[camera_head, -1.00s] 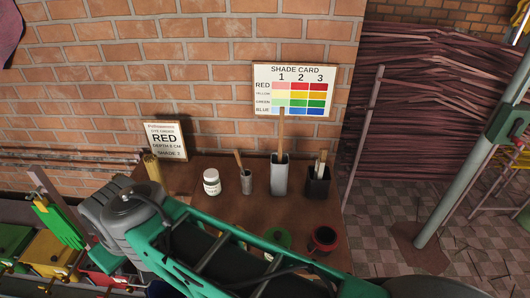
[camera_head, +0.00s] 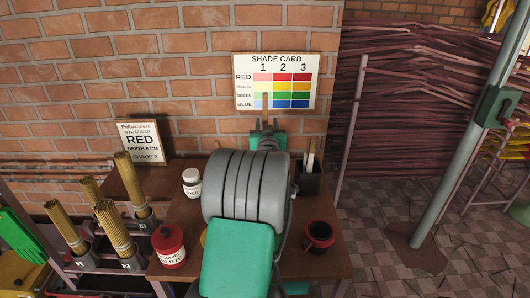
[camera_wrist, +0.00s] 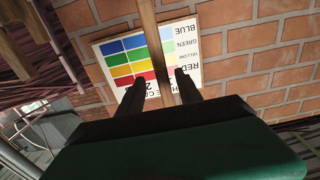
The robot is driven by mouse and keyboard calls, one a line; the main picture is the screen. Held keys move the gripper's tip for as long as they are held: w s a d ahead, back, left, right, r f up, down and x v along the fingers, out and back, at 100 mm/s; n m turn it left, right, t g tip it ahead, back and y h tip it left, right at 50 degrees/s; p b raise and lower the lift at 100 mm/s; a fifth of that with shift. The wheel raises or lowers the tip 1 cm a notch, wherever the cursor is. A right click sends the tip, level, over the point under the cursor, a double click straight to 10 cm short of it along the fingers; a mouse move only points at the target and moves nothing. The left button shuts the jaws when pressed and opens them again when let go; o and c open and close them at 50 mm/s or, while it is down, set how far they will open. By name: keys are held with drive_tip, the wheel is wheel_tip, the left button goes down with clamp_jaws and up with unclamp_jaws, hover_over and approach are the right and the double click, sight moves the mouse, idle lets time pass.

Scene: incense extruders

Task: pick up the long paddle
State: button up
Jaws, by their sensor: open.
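The long paddle's wooden handle (camera_head: 265,101) rises in front of the shade card in the head view. Only its upper end shows there; my arm hides the rest and its tall grey holder. In the wrist view the handle (camera_wrist: 150,35) runs down between the two dark fingers of my gripper (camera_wrist: 159,84). The fingers are apart, one on each side of the handle, with a visible gap, and do not appear to grip it. My gripper (camera_head: 265,128) is mostly hidden behind my arm in the head view.
A white jar (camera_head: 192,183) stands left of my arm, with a red dye jar (camera_head: 168,247) nearer. A black holder with short paddles (camera_head: 309,180) and a dark pot (camera_head: 320,236) stand right. The shade card (camera_head: 277,81) is on the brick wall behind.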

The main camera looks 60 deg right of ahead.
drive_tip(key=p+x, duration=0.1)
drive_tip(key=x, duration=0.4)
drive_tip(key=shift+w, duration=0.15)
drive_tip(key=shift+a, duration=0.1)
drive_tip(key=shift+c, duration=0.4)
clamp_jaws()
